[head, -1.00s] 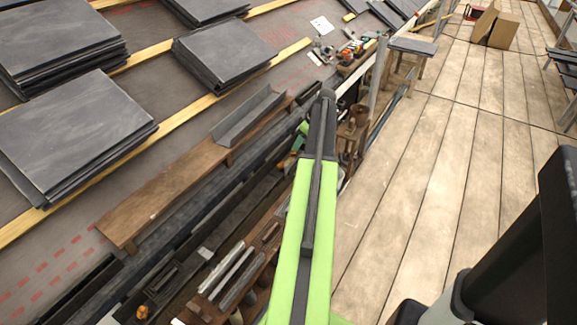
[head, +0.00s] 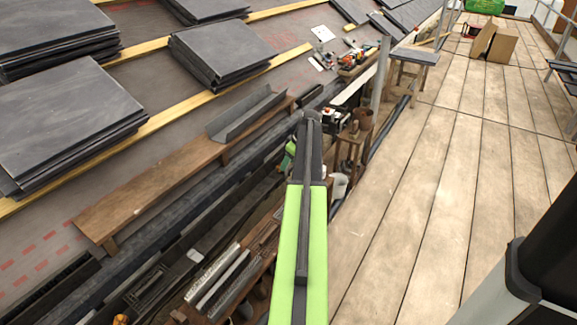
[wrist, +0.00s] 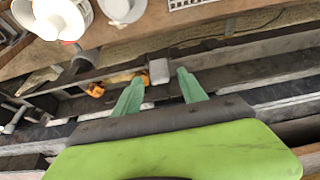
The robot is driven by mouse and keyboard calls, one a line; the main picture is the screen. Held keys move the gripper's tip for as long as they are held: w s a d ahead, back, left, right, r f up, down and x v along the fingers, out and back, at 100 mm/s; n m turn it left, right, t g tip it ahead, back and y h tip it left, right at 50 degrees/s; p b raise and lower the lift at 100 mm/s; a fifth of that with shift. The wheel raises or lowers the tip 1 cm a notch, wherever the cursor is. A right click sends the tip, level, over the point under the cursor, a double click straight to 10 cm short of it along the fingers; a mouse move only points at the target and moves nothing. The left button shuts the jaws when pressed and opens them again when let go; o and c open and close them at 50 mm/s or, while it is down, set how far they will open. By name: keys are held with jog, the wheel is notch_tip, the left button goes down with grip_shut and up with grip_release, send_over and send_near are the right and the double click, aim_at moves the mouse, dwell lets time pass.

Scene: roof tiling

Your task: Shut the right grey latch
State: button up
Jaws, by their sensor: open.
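In the wrist view my gripper (wrist: 158,77) is open, its two green fingers apart and nothing between them in its grasp. A small light grey block (wrist: 159,71) shows between and just beyond the fingertips, at a dark rail or case edge. It may be the grey latch, but I cannot tell for sure, nor whether it is open or shut. Orange pieces (wrist: 95,90) lie left of the fingers. In the head view the end of my arm hides most of the gripper, and I cannot make out a latch there.
A brown plank (head: 150,195) with a grey metal channel (head: 245,113) runs along the roof edge. Slate stacks (head: 65,115) lie at left. A bench (head: 262,240) holding metal bars stands below. The boarded walkway (head: 440,190) at right is clear up to a cardboard box (head: 493,43).

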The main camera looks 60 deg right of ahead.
grip_shut()
jog(key=shift+w+r+g+p, duration=0.2)
jog(key=shift+w+g+p, duration=0.6)
jog(key=shift+w+g, duration=0.15)
jog(key=shift+g, duration=0.25)
jog(key=shift+w+f+g+b, duration=0.25)
jog(key=shift+w+g, duration=0.15)
jog(key=shift+g, duration=0.4)
jog(key=shift+w+f+g+b, duration=0.15)
jog(key=shift+w+g+b, duration=0.15)
jog(key=shift+g, duration=0.5)
jog(key=shift+w+f+g+b, duration=0.2)
jog(key=shift+w+g, duration=0.25)
jog(key=shift+g, duration=0.35)
jog(key=shift+a, duration=0.1)
